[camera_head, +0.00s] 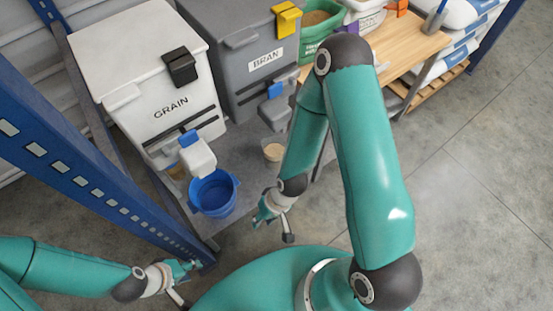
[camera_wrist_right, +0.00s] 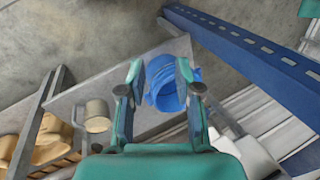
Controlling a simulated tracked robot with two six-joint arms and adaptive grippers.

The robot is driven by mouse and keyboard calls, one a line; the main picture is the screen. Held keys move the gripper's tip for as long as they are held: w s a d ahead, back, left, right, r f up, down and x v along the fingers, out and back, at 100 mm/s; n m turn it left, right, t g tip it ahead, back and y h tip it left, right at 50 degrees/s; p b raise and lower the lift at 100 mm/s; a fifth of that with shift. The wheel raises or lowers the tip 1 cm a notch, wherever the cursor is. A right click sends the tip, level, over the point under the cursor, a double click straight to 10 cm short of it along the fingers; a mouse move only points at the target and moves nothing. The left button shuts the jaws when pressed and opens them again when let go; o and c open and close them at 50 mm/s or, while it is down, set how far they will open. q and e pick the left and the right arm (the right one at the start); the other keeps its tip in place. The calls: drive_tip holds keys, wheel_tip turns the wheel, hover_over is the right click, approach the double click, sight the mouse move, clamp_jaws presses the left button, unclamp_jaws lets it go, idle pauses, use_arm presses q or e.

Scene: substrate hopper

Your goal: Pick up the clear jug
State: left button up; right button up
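The clear jug (camera_head: 273,152) stands on the grey shelf below the BRAN hopper and looks beige inside. In the right wrist view the jug (camera_wrist_right: 97,115) is left of my fingers, upright, with a handle on its left side. My right gripper (camera_head: 273,224) is open and empty, nearer to me than the jug and apart from it. In the right wrist view its two fingers (camera_wrist_right: 161,72) are spread with the blue bucket seen between them. My left gripper (camera_head: 188,283) is at the lower left, far from the jug; its fingers look apart and empty.
A blue bucket (camera_head: 214,193) stands beside the jug under the GRAIN hopper (camera_head: 165,100). The grey BRAN hopper (camera_head: 250,90) is behind the jug. A blue rack post (camera_head: 90,175) runs along the left. A wooden bench (camera_head: 411,48) is at right. Concrete floor lies open at right.

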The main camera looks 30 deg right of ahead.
drive_tip(key=w+d+f+b, duration=0.2)
drive_tip(key=w+f+b, duration=0.5)
drive_tip(key=w+b, duration=0.15)
drive_tip(key=m+t+h+b, duration=0.25)
drive_tip(key=h+b, duration=0.35)
drive_tip(key=b, duration=1.3)
approach(279, 157)
drive_tip(key=w+a+r, duration=0.2)
drive_tip(key=a+r, duration=0.2)
drive_tip(key=shift+n+t, duration=0.45)
drive_tip(key=shift+t, duration=0.1)
drive_tip(key=shift+w+a+b+x, duration=0.15)
drive_tip(key=shift+b+x, duration=0.4)
drive_tip(key=shift+x, duration=2.2)
drive_tip(key=shift+a+b+x, duration=0.1)
drive_tip(key=shift+b+x, duration=0.4)
drive_tip(key=shift+x, duration=2.2)
drive_tip(key=shift+w+a+b+x, duration=0.15)
drive_tip(key=shift+b+x, duration=0.4)
drive_tip(key=shift+x, duration=2.2)
drive_tip(key=shift+s, duration=0.1)
clamp_jaws()
drive_tip(key=shift+r, duration=0.1)
